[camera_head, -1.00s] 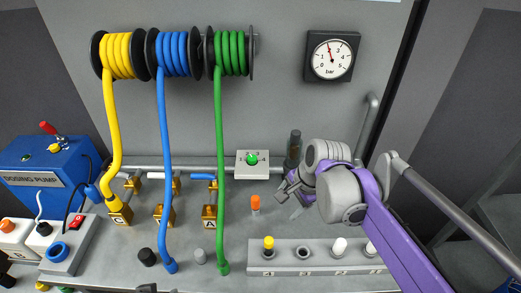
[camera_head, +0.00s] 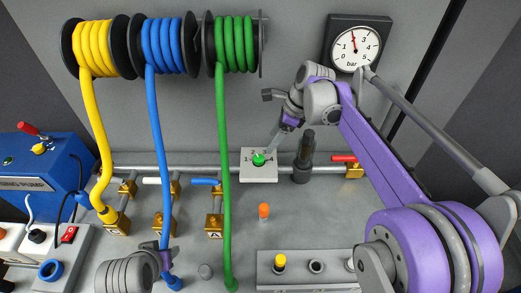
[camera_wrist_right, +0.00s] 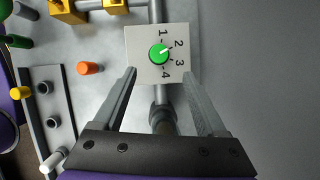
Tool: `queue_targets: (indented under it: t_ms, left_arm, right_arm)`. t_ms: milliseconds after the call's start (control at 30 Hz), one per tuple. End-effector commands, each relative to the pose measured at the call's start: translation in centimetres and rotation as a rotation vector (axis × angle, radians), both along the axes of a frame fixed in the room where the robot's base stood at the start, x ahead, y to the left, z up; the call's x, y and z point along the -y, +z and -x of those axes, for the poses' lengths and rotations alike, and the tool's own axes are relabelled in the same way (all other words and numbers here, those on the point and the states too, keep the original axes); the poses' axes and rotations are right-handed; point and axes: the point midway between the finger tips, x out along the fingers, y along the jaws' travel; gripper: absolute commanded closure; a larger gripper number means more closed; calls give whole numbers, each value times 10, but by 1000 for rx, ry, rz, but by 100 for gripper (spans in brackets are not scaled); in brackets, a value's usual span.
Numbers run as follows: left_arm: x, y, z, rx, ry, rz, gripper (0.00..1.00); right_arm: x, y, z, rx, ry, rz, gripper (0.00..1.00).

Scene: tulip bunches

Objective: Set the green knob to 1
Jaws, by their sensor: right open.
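In the right wrist view the knob (camera_wrist_right: 159,54) has a white pointer mark aimed towards the 2. My right gripper (camera_head: 284,140) is close to the knob, up and to its right in the head view. In the wrist view its fingers (camera_wrist_right: 160,75) are spread and empty, with the knob beyond their tips and apart from them. Part of my left gripper (camera_head: 167,256) shows low in the head view by the blue hose; its fingers cannot be made out.
A dark upright cylinder (camera_head: 303,158) stands just right of the knob plate. The green hose (camera_head: 224,180) hangs close on its left. An orange peg (camera_head: 264,211) stands below, and a grey block with sockets (camera_head: 300,268) lies nearer.

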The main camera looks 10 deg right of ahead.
Motion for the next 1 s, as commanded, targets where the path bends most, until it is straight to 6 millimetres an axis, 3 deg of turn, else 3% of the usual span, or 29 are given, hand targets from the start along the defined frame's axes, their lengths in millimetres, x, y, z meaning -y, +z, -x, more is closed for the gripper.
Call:
queue_targets:
  t_ms: [300,500,867,900,1000]
  left_arm:
    - [0,-1,1,-1,0,0,50]
    - [0,-2,1,-1,0,0,50]
    - [0,-1,1,-1,0,0,50]
    - [0,-2,1,-1,0,0,50]
    - [0,-2,1,-1,0,0,50]
  right_arm:
    - [-22,-56,-8,0,2,0,26]
    - [-31,-79,-11,2,1,1,26]
    - [-33,-85,-12,1,1,0,26]
    - [-33,-85,-12,1,1,0,28]
    - [-33,-85,-12,1,1,0,46]
